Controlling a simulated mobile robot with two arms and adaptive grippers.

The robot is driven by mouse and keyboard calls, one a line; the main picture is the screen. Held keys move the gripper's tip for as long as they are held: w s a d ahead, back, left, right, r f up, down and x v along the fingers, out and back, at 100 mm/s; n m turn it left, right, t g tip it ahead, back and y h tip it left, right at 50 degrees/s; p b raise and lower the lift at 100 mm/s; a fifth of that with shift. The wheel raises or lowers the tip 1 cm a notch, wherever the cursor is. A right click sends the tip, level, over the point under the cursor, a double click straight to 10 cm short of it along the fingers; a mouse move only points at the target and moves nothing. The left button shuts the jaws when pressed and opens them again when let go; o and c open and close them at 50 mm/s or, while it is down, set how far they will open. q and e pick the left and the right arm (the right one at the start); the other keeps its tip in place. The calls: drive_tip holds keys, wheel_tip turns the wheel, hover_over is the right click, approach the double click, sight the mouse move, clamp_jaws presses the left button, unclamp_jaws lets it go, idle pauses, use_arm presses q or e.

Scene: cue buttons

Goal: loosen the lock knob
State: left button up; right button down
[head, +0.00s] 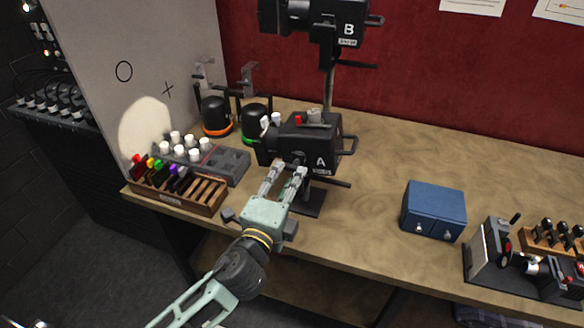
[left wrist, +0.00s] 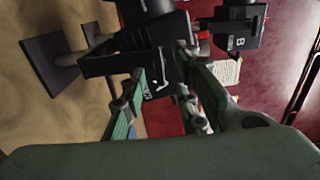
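A black spotlight marked A (head: 318,140) stands on a stand on the wooden table. It also shows sideways in the wrist view (left wrist: 118,62). My left gripper (head: 288,170) reaches up to the front of the spotlight. Its two pale fingers are apart, one on each side of a dark part of the housing. In the wrist view the fingers (left wrist: 160,92) also stand apart, close to the spotlight. I cannot make out the lock knob clearly; the fingers may cover it. I cannot tell whether they touch the spotlight. My right gripper is not in view.
A second spotlight marked B (head: 325,22) sits on a post above A. A wooden rack (head: 178,195) and a grey button box (head: 228,163) lie at left. A blue box (head: 433,210) stands at right, with clear table between it and spotlight A.

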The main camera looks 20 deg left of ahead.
sight(293, 170)
use_arm(q)
drive_tip(key=shift+w+f+p, duration=0.1)
drive_tip(key=shift+w+p, duration=0.2)
drive_tip(key=shift+w, duration=1.35)
drive_tip(key=shift+c, duration=0.3)
clamp_jaws()
